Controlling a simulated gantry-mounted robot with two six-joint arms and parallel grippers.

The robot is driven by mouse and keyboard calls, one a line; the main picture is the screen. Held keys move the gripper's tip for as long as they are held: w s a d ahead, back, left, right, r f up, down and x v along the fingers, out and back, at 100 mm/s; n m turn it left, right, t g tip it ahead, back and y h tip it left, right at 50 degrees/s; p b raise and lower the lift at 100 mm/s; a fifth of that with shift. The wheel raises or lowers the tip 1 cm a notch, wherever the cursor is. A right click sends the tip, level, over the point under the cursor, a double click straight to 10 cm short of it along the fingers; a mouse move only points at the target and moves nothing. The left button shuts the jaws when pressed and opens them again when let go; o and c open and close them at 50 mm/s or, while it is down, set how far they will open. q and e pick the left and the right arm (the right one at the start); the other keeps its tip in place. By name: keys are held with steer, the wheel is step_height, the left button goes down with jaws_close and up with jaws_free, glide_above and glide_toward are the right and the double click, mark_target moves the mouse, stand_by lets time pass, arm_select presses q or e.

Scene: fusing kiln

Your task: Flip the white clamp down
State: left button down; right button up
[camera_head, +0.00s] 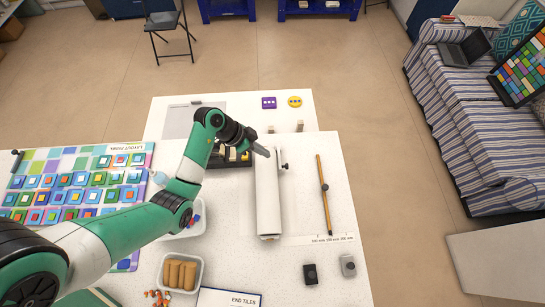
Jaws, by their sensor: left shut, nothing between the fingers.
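A long white bar (268,200), which looks like the white clamp, lies on the white table and runs from near the back toward the front. I cannot tell from this view whether it is raised or flat. My left gripper (268,153) is shut and empty at the far end of the bar, above or beside it; contact cannot be told. My left arm comes in from the lower left. My right gripper is not in view.
A wooden stick (323,190) lies right of the bar. A white bin of tan cylinders (163,287) stands at the front, and a colourful tile board (70,178) lies left. Two small blocks, black (310,274) and grey (347,265), sit front right.

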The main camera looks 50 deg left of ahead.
mark_target(279, 161)
arm_select(q)
steer(key=b+x, duration=0.4)
steer(key=x, duration=0.5)
steer(key=shift+w+d+f, duration=0.1)
steer(key=shift+w+f, duration=0.1)
steer(key=shift+f, duration=0.15)
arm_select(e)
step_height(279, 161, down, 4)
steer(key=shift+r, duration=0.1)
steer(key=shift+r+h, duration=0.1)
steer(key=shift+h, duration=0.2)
